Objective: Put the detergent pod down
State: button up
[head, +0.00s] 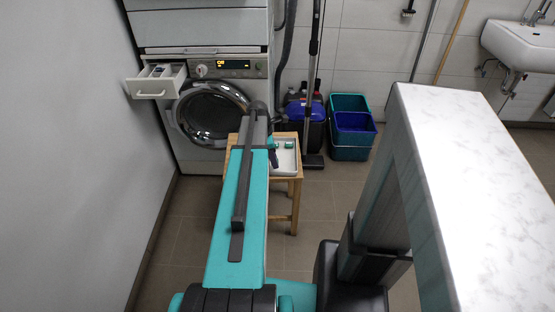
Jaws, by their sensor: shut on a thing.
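My arm reaches forward to a wooden stool (294,188) in front of the washing machine. The dark end of my gripper (273,158) shows just right of the arm, at the left side of a pale tray (296,168) on the stool. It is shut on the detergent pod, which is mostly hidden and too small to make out. Small teal items (289,144) show at the far side of the tray. I cannot tell whether the held pod touches the tray.
The washing machine (166,129) has its detergent drawer (152,88) pulled out and its round door closed. Teal and blue buckets (351,140) and a vacuum cleaner (313,135) stand behind the stool. A white marbled top (480,200) fills the right. A grey wall (70,150) bounds the left.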

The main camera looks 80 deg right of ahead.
send_over(280, 164)
jog(key=shift+w+a+f, duration=0.2)
jog(key=shift+w, duration=0.25)
jog(key=shift+w+x, duration=0.2)
jog(key=shift+x, duration=0.65)
jog(key=shift+w+x, duration=0.15)
jog(key=shift+x, duration=0.7)
jog(key=shift+a+f, duration=0.2)
jog(key=o, duration=1)
jog(key=v, duration=1.2)
jog(key=shift+r, duration=0.1)
